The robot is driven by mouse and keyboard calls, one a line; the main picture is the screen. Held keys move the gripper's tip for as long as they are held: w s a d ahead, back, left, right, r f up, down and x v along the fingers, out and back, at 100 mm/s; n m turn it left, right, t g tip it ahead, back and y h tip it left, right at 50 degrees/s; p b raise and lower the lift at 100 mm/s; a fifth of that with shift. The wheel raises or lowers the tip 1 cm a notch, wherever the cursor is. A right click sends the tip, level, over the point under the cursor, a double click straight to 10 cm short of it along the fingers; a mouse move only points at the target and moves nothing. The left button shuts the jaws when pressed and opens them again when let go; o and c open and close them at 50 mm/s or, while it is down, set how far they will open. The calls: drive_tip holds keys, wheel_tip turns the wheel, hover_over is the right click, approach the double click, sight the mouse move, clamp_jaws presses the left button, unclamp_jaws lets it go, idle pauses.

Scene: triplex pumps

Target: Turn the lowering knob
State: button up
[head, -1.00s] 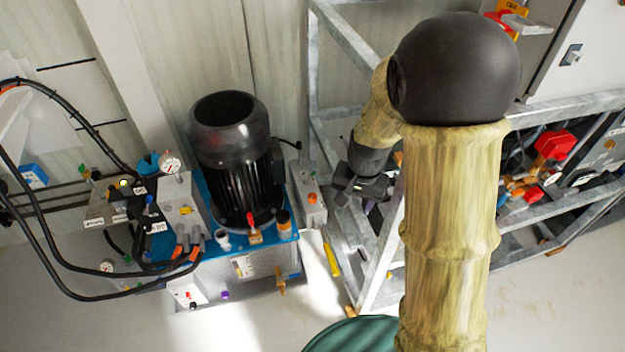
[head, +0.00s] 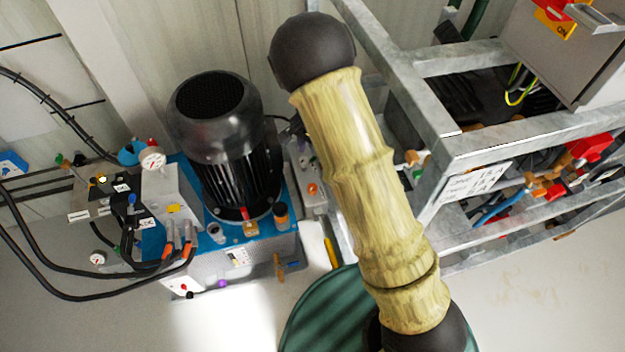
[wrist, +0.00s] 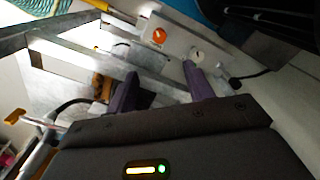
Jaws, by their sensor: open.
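My gripper (wrist: 160,77) shows in the wrist view as two dark purple fingers, open with nothing between them. A light grey control box lies beyond the fingertips. It carries a round orange knob (wrist: 159,36) and a pale round dial or knob (wrist: 198,54) with a dark mark, near the right fingertip. I cannot tell which of these is the lowering knob, or whether a finger touches the box. In the head view the orange knob (head: 312,188) shows on the grey box just left of my arm. My gripper is hidden behind my arm there.
A black motor (head: 215,130) stands on a blue-topped pump unit left of my arm, with black hoses (head: 60,285) further left. A galvanized frame (head: 470,150) with an electrical cabinet (head: 565,55) stands close on the right.

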sight(312, 186)
wheel_tip(312, 186, down, 17)
drive_tip(key=b, duration=0.3)
drive_tip(key=shift+f, duration=0.2)
idle(0.4)
drive_tip(key=c, duration=1)
drive_tip(key=shift+o, duration=0.2)
drive_tip(key=shift+n, duration=0.8)
drive_tip(key=o, duration=1)
drive_tip(key=shift+c, duration=0.2)
drive_tip(key=shift+r, duration=0.15)
